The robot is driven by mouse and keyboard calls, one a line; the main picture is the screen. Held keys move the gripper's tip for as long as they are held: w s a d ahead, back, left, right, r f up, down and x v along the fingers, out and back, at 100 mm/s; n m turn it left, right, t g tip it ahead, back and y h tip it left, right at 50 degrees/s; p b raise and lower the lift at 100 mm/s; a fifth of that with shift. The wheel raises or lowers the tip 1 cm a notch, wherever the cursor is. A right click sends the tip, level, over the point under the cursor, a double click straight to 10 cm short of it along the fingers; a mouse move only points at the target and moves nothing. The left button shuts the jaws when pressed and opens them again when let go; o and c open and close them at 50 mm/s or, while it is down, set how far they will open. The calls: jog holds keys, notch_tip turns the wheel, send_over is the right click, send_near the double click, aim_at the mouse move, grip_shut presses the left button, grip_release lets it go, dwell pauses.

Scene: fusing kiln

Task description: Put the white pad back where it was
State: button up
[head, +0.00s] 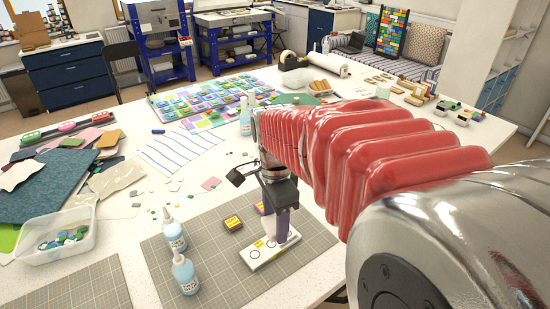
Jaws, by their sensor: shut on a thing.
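My gripper (278,222) points down over the grey cutting mat at the front of the table, with its purple-grey fingers shut on a small white thing, which looks like the white pad (270,228). The fingers and arm hide much of it. Directly below is a flat white board (254,257) with yellow and dark round marks, lying on the mat. The fingertips are at or just above this board; I cannot tell whether the pad touches it.
Two light-blue bottles, one nearer (185,275) and one farther (174,236), stand to the left. A clear tub (60,240) sits far left. Bare mat (213,278) lies between bottles and board.

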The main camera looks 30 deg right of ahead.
jog(key=s+d+m, duration=0.2)
jog(key=d+m, duration=0.1)
jog(key=d, duration=1)
jog(key=s+d+r+m, duration=0.1)
jog(key=s+d+m, duration=0.1)
jog(key=d, duration=1.1)
jog(key=shift+r+m, duration=0.25)
jog(key=shift+m, duration=0.55)
jog(key=shift+d, duration=0.1)
jog(key=shift+f, duration=3.15)
jog(key=shift+f, duration=1.85)
